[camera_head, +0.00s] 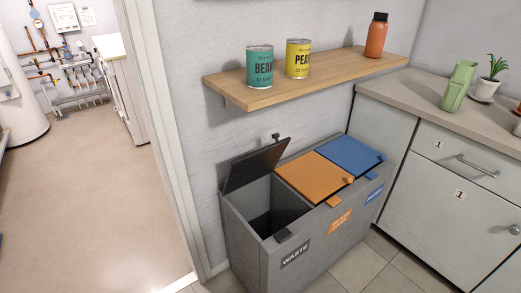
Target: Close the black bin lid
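The black bin lid (256,165) stands raised on the left compartment of a grey three-part bin (258,254). It tilts up and back toward the wall, with a small dark tab at its upper right corner. The compartment under it is open, and its dark inside (262,222) shows. The front below it carries a "WASTE" label (295,256). Neither of my grippers is in view.
The orange lid (309,175) and blue lid (350,154) beside it lie shut. A wooden shelf (330,77) above holds two cans and an orange bottle (376,36). A cabinet counter (425,100) stands at right. Open floor (85,190) lies left through a doorway.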

